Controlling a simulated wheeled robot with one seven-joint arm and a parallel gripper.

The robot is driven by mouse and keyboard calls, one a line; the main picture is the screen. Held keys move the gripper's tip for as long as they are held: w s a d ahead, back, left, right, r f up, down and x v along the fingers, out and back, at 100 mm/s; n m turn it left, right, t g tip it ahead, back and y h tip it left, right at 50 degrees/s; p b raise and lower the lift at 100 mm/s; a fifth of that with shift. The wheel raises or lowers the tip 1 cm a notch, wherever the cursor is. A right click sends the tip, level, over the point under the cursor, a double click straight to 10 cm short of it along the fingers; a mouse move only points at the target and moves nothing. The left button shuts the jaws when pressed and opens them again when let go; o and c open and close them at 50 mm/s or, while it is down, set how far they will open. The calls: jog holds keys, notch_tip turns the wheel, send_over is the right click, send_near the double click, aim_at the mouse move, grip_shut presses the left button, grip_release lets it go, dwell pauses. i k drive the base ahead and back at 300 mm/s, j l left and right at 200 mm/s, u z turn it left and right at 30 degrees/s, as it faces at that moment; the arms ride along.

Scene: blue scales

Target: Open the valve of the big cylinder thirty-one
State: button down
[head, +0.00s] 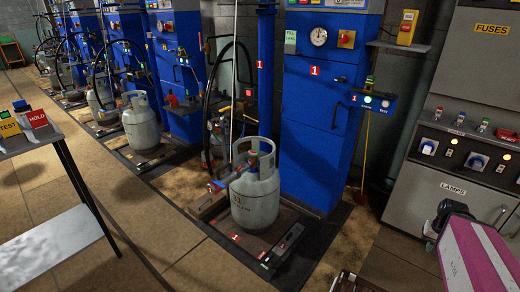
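A big grey cylinder (255,202) stands upright on the low scale platform (236,238) of the nearest blue station, right of the picture's middle.
The blue scale column (325,120) with a gauge stands behind the cylinder. More grey cylinders, such as one (140,125), stand in a row to the left. A table (55,240) with TEST and HOLD signs is at left. A grey control panel (465,150) is at right.

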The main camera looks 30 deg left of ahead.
aim_at(252, 152)
jog(key=u, duration=1.75)
